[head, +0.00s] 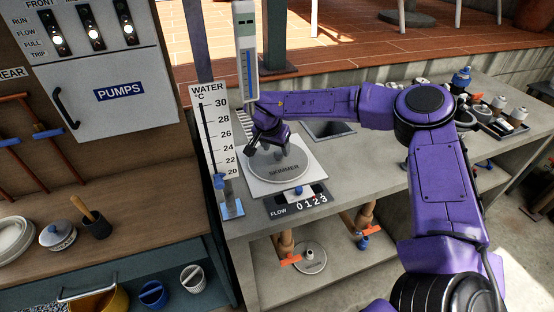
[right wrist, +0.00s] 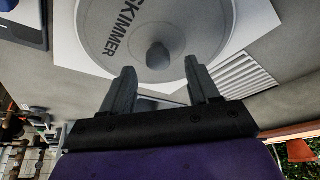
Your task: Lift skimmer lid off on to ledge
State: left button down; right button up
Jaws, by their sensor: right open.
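The round grey skimmer lid (head: 272,181), marked SKIMMER, lies flat on a white square plate (head: 313,170) set in the concrete top. In the right wrist view the lid (right wrist: 190,25) has a dark rounded knob (right wrist: 158,56) at its middle. My right gripper (right wrist: 160,84) is open, with the knob just beyond its fingertips and roughly centred between them. I see no contact. In the head view my right gripper (head: 268,146) hangs over the lid and hides part of it, including most of the knob. My left gripper is not in view.
A water thermometer board (head: 215,130) stands close on the left. A flow counter (head: 297,200) sits in front. Bottles and a tray (head: 500,122) stand at the far right.

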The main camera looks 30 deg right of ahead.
aim_at(278, 153)
jog(key=shift+x, duration=1.4)
jog(key=shift+s+r, duration=0.1)
grip_shut()
notch_tip(278, 153, up, 10)
jog(key=b, duration=0.1)
